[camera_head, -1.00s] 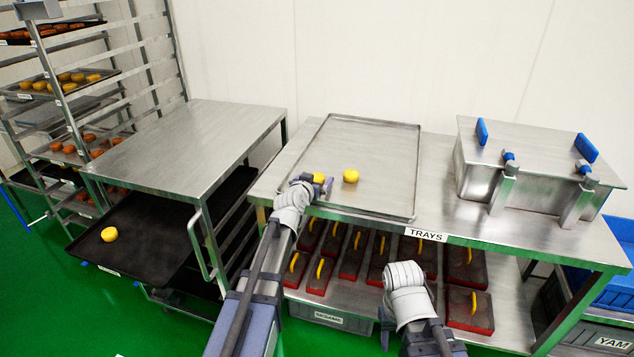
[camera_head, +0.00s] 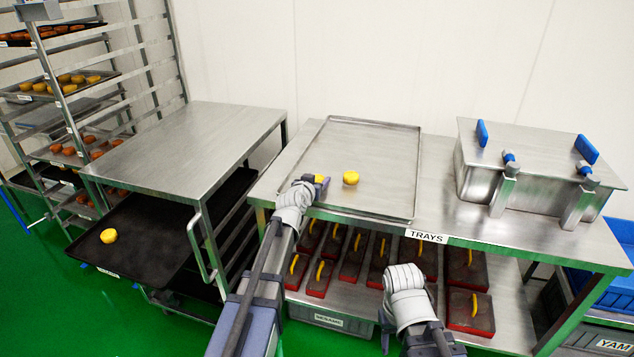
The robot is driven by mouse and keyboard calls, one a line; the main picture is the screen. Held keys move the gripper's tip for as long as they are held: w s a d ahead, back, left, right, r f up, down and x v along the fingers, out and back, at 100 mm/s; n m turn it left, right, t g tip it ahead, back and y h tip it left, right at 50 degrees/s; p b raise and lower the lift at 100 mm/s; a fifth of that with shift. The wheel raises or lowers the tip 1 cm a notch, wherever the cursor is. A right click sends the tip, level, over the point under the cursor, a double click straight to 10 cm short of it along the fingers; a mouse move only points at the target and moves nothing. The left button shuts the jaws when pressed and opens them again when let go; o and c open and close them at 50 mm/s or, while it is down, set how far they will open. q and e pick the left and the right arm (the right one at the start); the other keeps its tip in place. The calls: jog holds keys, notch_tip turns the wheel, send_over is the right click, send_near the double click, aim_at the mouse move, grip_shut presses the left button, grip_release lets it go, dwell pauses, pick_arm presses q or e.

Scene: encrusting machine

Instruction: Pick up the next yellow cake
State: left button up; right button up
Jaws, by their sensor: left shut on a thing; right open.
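My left gripper (camera_head: 318,184) is at the left edge of the steel tray (camera_head: 383,152) on the table, shut on a yellow cake (camera_head: 319,179) that is partly hidden by the fingers. A second yellow cake (camera_head: 351,177) lies on the tray just to the right of it, apart from the gripper. Another yellow cake (camera_head: 108,236) lies on the black tray (camera_head: 152,225) of the cart at the left. My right gripper is in front of the table's lower shelf; its fingertips are hidden behind its wrist.
A steel bin with blue handles (camera_head: 540,160) stands on the table's right. Several red-edged boxes with yellow handles (camera_head: 468,309) fill the shelf below. The cart's steel top (camera_head: 190,145) is bare. A rack (camera_head: 75,130) with trays of cakes stands far left.

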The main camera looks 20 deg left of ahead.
aim_at(317, 178)
pick_arm(q)
jog(key=shift+c, duration=1)
notch_tip(317, 178, up, 10)
jog(key=p, duration=1)
